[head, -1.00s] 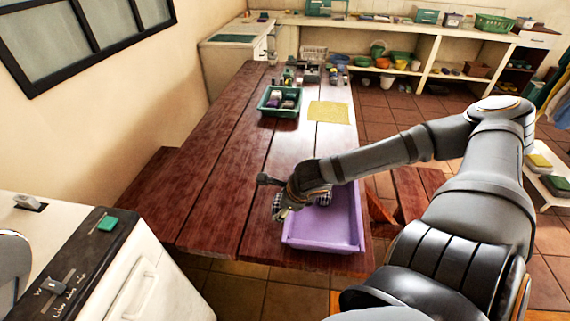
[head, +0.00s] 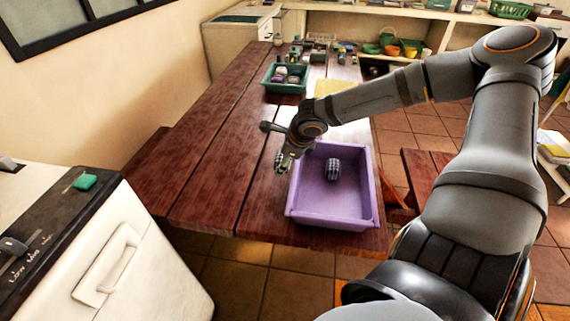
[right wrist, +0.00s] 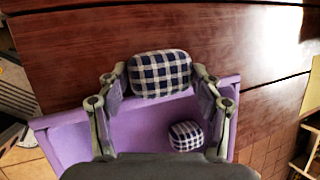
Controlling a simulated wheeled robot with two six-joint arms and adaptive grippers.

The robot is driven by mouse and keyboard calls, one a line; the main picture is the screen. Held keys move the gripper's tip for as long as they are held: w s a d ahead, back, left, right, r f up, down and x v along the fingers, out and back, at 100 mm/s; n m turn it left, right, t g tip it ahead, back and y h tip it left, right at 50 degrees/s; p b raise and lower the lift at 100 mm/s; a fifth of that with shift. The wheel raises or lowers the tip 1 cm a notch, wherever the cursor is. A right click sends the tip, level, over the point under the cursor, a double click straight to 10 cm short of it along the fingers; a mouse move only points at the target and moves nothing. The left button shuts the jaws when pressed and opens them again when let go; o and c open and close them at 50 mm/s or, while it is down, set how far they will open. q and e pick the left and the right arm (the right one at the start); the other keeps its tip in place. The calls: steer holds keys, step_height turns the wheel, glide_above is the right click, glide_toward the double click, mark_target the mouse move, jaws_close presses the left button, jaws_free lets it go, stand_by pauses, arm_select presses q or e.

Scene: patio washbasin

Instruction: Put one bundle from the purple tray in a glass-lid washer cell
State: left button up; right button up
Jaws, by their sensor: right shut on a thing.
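The purple tray (head: 350,216) stands at the near right end of the wooden table. One dark-blue-and-white checked bundle (head: 333,170) lies in it; it also shows in the right wrist view (right wrist: 186,136). My right gripper (head: 284,163) is shut on another checked bundle (right wrist: 160,73) and holds it near the tray's left edge. In the head view this bundle is mostly hidden by the fingers. A white machine (head: 150,262) with a dark control panel stands at the near left; I cannot see a glass lid on it. My left gripper is not in view.
The wooden table (head: 215,170) is bare left of the tray. A green tray (head: 286,87) with small items and a yellow cloth (head: 333,87) lie farther back. A wooden bench (head: 428,165) is at the right. Shelves line the back wall.

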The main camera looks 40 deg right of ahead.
steer(key=f, duration=0.1)
steer(key=w+d+f, duration=0.1)
steer(key=w+d+f+b, duration=0.1)
steer(key=shift+w+f, duration=0.25)
steer(key=shift+f, duration=0.15)
steer(key=f+b, duration=0.1)
steer(key=f, duration=0.1)
steer(key=f+b, duration=0.1)
steer(key=f, duration=0.1)
steer(key=shift+w+d+b, duration=0.15)
steer(key=shift+w+b, duration=0.05)
steer(key=shift+b, duration=0.2)
steer(key=shift+r, duration=0.2)
steer(key=shift+f, duration=0.15)
steer(key=o, duration=1.3)
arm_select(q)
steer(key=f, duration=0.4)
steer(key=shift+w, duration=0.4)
